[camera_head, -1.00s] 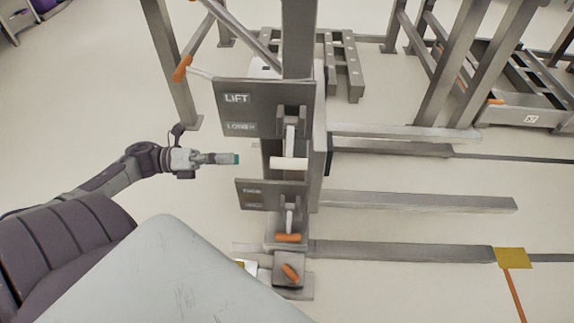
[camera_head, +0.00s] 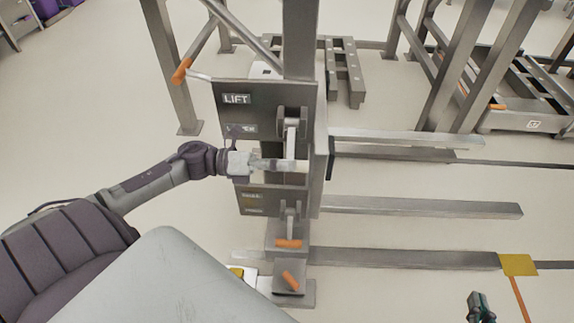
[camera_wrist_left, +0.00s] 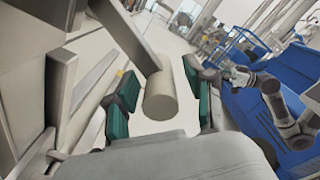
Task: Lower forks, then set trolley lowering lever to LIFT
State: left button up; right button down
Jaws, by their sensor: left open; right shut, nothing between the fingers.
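The trolley lowering lever (camera_head: 291,138) hangs down from its bracket beside the panel marked LIFT (camera_head: 236,99) above and a lower label partly covered by my arm. Its pale cylindrical handle (camera_head: 301,166) is at the lower label's side. My left gripper (camera_head: 272,164) is at the handle; in the left wrist view the open green-padded fingers (camera_wrist_left: 162,98) stand on either side of the handle (camera_wrist_left: 160,100), with gaps showing. The trolley's forks (camera_head: 420,206) extend right, low over the floor. My right gripper (camera_head: 480,304) is shut and empty at the bottom right.
A second lever with an orange handle (camera_head: 289,244) sits below, and an orange pedal-like part (camera_head: 290,281) lies lower still. An orange-gripped bar (camera_head: 181,71) is at upper left. A yellow floor mark (camera_head: 518,264) lies by a fork end. A blue bin (camera_wrist_left: 255,110) shows in the wrist view.

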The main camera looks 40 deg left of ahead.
pick_arm(q)
jog(key=shift+w+d, duration=0.1)
jog(key=shift+d, duration=0.1)
jog(key=shift+c, duration=0.2)
grip_shut()
